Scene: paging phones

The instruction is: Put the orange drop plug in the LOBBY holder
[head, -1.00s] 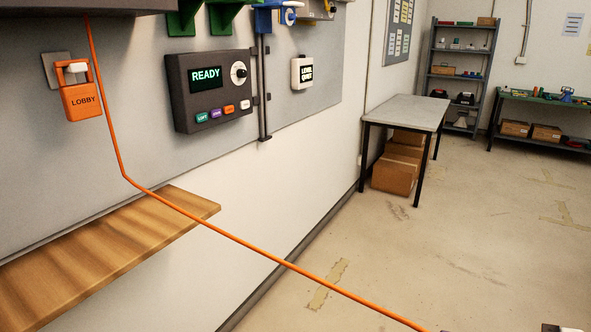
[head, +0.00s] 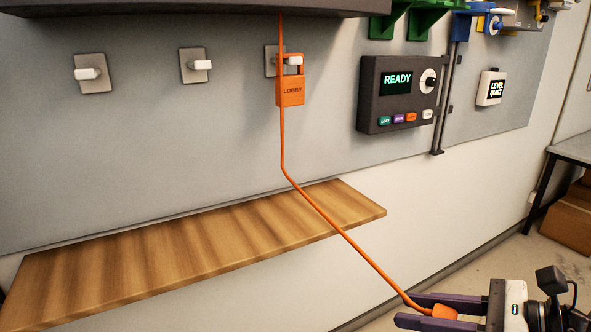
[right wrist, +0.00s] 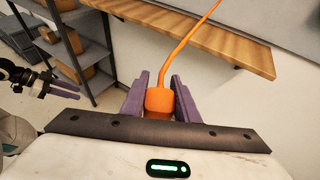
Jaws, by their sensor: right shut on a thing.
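The orange drop plug (head: 445,312) is on the end of an orange cord at the lower right of the head view. My right gripper (head: 425,310) is shut on it, with purple fingers either side. In the right wrist view the plug (right wrist: 160,100) sits between the fingers, its cord leading up and away. The orange LOBBY holder (head: 290,92) hangs at a white peg on the grey wall panel, up and left of my right gripper and well apart from it. My left gripper (right wrist: 52,84) shows only in the right wrist view, at the left, open and empty.
A wooden shelf (head: 200,248) juts from the wall below the holder; the cord (head: 340,228) passes in front of it. Two bare pegs (head: 88,74) (head: 198,65) are left of the holder. A dark READY box (head: 398,108) is right of it. A dark housing (head: 180,8) overhangs above.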

